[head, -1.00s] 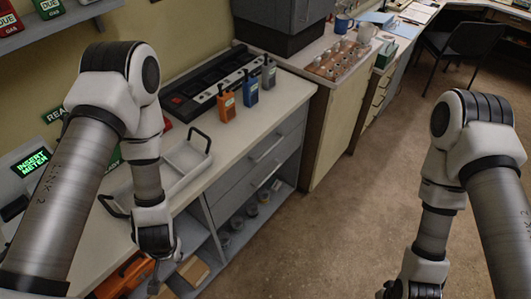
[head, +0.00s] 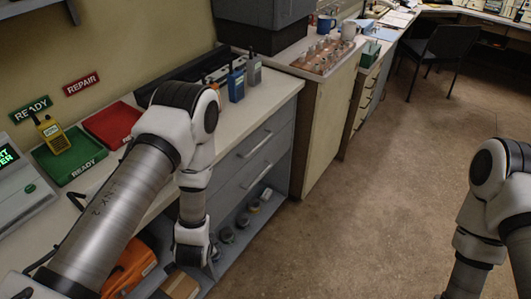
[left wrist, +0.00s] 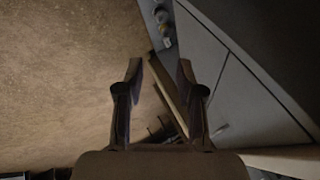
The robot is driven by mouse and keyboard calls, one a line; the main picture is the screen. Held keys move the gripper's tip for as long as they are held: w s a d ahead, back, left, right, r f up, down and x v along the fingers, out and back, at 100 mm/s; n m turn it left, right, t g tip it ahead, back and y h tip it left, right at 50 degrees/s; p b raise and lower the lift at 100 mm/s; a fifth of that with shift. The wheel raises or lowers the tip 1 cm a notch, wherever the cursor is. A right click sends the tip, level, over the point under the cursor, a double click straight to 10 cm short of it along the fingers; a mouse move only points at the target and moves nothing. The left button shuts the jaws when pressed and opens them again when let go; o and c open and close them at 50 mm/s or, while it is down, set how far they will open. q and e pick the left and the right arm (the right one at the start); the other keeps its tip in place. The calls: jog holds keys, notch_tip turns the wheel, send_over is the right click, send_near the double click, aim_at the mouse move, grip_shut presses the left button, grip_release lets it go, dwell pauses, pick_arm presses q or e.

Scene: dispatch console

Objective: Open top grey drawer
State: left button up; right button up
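The top grey drawer (head: 279,125) is in the cabinet under the white counter in the head view. It looks shut, and its bar handle (head: 256,145) shows to the right of my left arm. A second grey drawer with a similar handle (head: 257,175) is below it. My left gripper (left wrist: 160,75) is open and empty in the left wrist view.
The counter holds a green READY tray (head: 80,165) with a yellow radio (head: 53,135), a red tray (head: 112,124) and a blue radio (head: 236,86). An open shelf below holds several round items and an orange case (head: 130,267). Floor to the right is clear.

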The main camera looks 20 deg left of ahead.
pick_arm(q)
jog(key=w+f+m+t+y+b, duration=0.15)
jog(key=w+m+t+b, duration=0.3)
jog(key=w, duration=0.75)
jog(key=m+t+y+b, duration=0.3)
jog(key=t+b, duration=0.5)
jog(key=b, duration=1)
send_near(259, 145)
jog(key=w+y, duration=0.1)
jog(key=w, duration=0.2)
jog(key=shift+n, duration=0.35)
jog(key=x, duration=0.3)
jog(key=a+x, duration=0.1)
jog(key=x, duration=0.3)
jog(key=shift+f, duration=0.15)
grip_shut()
